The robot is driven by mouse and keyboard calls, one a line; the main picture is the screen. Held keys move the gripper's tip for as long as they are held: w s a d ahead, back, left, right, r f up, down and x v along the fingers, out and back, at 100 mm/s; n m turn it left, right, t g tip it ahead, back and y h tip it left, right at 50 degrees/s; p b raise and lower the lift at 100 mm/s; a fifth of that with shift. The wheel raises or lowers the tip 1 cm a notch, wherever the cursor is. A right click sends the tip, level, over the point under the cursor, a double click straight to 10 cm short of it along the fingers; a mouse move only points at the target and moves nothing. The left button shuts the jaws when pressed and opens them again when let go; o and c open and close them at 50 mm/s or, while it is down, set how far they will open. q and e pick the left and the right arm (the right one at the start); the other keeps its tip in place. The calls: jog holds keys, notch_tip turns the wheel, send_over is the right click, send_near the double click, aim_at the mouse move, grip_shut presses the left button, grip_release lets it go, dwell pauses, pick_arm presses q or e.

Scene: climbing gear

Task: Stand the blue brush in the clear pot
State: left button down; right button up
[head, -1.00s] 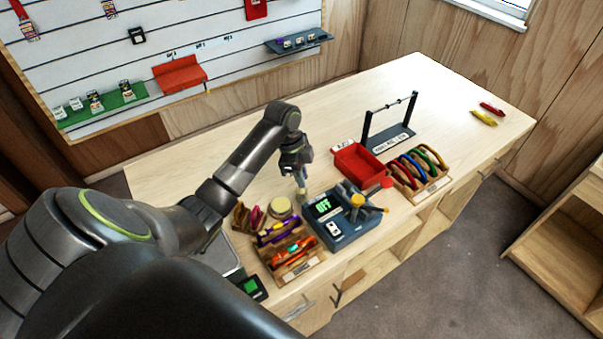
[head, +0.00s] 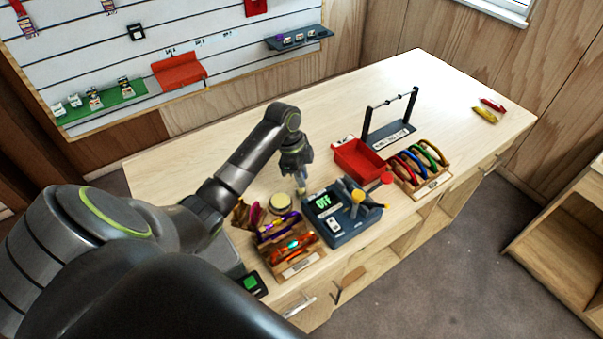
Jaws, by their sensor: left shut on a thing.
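My left gripper (head: 299,181) points down over the table, just left of the dark blue-grey device with the "OFF" display. It is shut on a small thin thing, largely hidden by the fingers. A bluish bit shows beside the jaws, which fits the blue brush (head: 308,174), with a pale tip just below, close to the table top. I cannot make out the clear pot for certain; any clear wall near the gripper is too small and faint to tell. My right gripper is not in view.
The "OFF" device (head: 343,218) stands right of the gripper. A round cream disc (head: 280,202) and a wooden holder (head: 297,263) with coloured gear lie front left. A red bin (head: 358,160) and a rack of coloured rings (head: 420,167) stand further right. The table's back is clear.

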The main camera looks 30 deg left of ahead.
pick_arm(q)
jog(key=shift+f, duration=0.2)
jog(key=c, duration=1.3)
grip_release()
jog(key=shift+r, duration=0.1)
jog(key=p+v, duration=0.2)
jog(key=v, duration=1.5)
jog(key=shift+r, duration=0.1)
